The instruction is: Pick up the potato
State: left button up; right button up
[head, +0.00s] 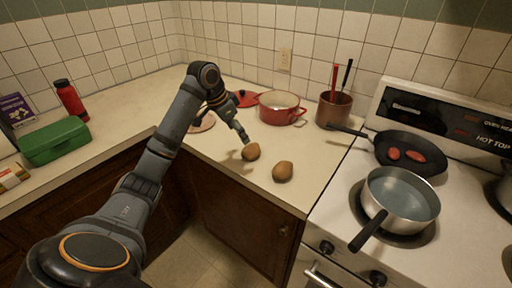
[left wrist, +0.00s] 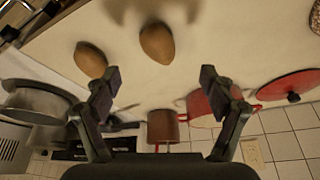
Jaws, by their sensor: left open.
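Two brown potatoes lie on the counter near its front edge. One potato (head: 251,152) is just under my left gripper (head: 244,138) in the head view. In the left wrist view this potato (left wrist: 157,43) lies ahead of the gap between the fingers of my left gripper (left wrist: 161,77), which are spread with nothing between them. The other potato (head: 283,171) lies to the right in the head view. In the left wrist view that second potato (left wrist: 90,59) is beyond the left finger. My right gripper is in neither view.
Behind the potatoes stand a red pot (head: 280,108), a red lid (head: 243,99) and a copper utensil holder (head: 333,110). The stove at right holds a saucepan (head: 401,200) and a black skillet (head: 409,150). A green box (head: 54,142) and red bottle (head: 71,101) stand far left.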

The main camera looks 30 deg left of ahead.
aim_at(250, 147)
pick_arm(q)
jog(key=x, duration=0.3)
jog(key=shift+s+d+f, duration=0.1)
jog(key=shift+d+f, duration=0.1)
jog(key=shift+f, duration=0.25)
jog(key=x, duration=0.1)
jog(key=p+x, duration=0.1)
jog(key=shift+w+d+f, duration=0.15)
jog(key=shift+w, duration=0.15)
jog(key=x, duration=0.3)
jog(key=shift+w+d, duration=0.1)
jog(key=shift+w+f, duration=0.2)
jog(key=shift+f, duration=0.15)
jog(key=shift+s, duration=0.1)
jog(key=shift+c, duration=0.3)
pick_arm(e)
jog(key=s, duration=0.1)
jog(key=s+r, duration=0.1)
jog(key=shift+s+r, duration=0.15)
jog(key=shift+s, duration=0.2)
pick_arm(q)
jog(key=c, duration=1.2)
jog(key=shift+r, duration=0.1)
jog(key=shift+c, duration=0.5)
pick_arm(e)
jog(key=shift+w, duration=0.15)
pick_arm(q)
jog(key=shift+r, duration=0.15)
